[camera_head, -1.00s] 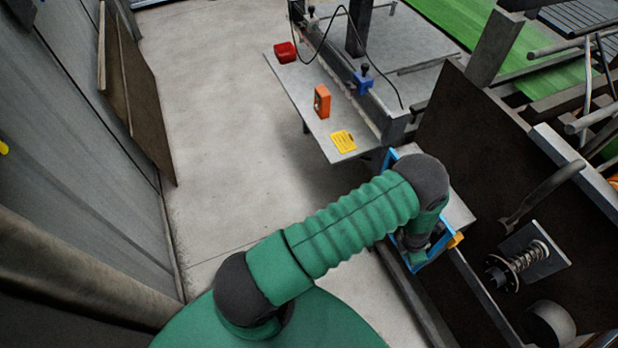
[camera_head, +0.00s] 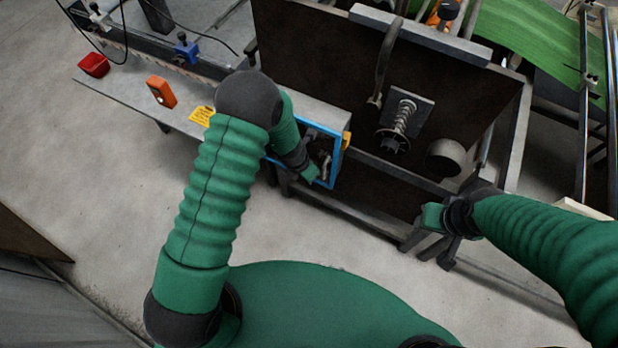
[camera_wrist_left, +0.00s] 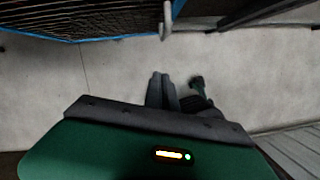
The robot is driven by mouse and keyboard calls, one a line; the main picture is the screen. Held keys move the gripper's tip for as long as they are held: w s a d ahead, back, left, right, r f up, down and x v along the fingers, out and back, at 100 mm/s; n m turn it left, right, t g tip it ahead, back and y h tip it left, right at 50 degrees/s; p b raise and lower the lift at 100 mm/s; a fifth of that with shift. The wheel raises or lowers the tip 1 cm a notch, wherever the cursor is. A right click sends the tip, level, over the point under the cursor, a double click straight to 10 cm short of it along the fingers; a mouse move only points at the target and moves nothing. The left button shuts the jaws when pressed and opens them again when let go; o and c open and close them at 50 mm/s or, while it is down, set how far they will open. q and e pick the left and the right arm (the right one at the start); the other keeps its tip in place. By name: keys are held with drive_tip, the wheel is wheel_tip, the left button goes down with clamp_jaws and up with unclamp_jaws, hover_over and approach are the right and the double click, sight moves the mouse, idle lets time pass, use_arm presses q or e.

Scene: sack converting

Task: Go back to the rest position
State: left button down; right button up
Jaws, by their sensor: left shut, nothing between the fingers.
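My left arm comes in from the left in the head view, bent at a dark elbow, with its wrist beside a blue-framed bin (camera_head: 332,178) at the machine's side. My left gripper shows in the left wrist view (camera_wrist_left: 161,77), its dark fingers together, nothing between them, over pale floor. The bin's blue edge and dark mesh (camera_wrist_left: 75,20) lie at the top left there. My right arm comes in from the right in the head view, its gripper (camera_head: 445,262) low in front of the machine; its fingers are too small to tell open or shut.
The dark machine panel (camera_head: 330,60) with a spring spindle (camera_head: 402,118) stands ahead. A grey bench (camera_head: 125,95) holds a red tray (camera_head: 94,65), an orange device (camera_head: 161,92) and a yellow label (camera_head: 202,116). Green sheet (camera_head: 535,45) runs at top right.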

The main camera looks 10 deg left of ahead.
use_arm(q)
drive_tip(key=s+a+r+m+b, duration=0.3)
drive_tip(key=s+r+m, duration=0.4)
drive_tip(key=m, duration=0.8)
drive_tip(key=s+a+r+m+y+b, duration=0.1)
drive_tip(key=s+a+r+m+b, duration=0.1)
drive_tip(key=s+r+m, duration=0.6)
drive_tip(key=r+m+b, duration=0.1)
drive_tip(key=m, duration=0.6)
drive_tip(key=shift+s+a+y, duration=0.15)
drive_tip(key=shift+a+y, duration=0.15)
drive_tip(key=shift+a, duration=0.1)
use_arm(e)
drive_tip(key=s+x, duration=0.1)
drive_tip(key=x, duration=0.5)
drive_tip(key=shift+d, duration=0.35)
use_arm(q)
drive_tip(key=shift+s+a+r, duration=0.1)
drive_tip(key=shift+s+a, duration=0.05)
use_arm(e)
drive_tip(key=shift+a, duration=0.15)
drive_tip(key=shift+f, duration=0.1)
